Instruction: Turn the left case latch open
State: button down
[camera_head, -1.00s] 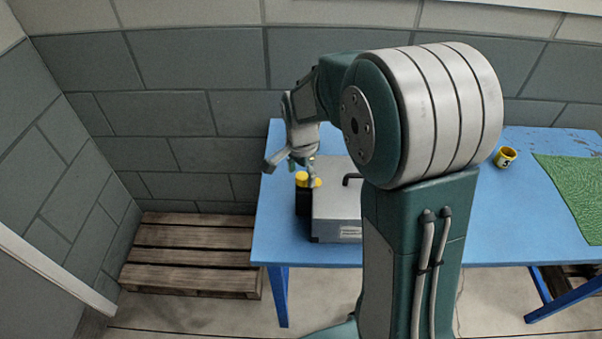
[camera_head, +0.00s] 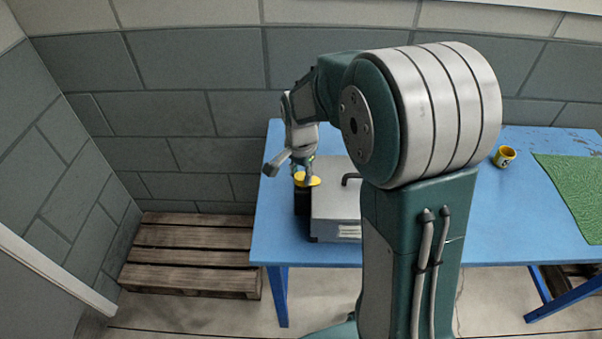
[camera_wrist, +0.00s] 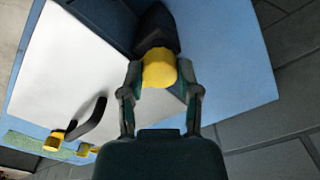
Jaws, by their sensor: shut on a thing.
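The left case latch (camera_wrist: 159,68) is a yellow part on a dark mount, by the left side of the grey case (camera_head: 335,208). In the wrist view it sits between my two fingertips, and my gripper (camera_wrist: 160,88) is shut on it. In the head view my gripper (camera_head: 304,168) comes down on the yellow part from above, and the fingertips partly cover it. The case lies closed on the table, with a black handle (camera_wrist: 88,122). How far the latch is turned cannot be told.
The blue table (camera_head: 280,245) bears the case near its left end. A wooden pallet (camera_head: 190,255) lies on the floor at left. Brick walls stand behind and left. My arm hides the case's right part.

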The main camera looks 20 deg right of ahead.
jog(key=n, duration=0.8)
jog(key=shift+n, duration=0.4)
jog(key=n, duration=0.3)
jog(key=shift+n, duration=2.3)
jog(key=shift+c, duration=1.5)
grip_release()
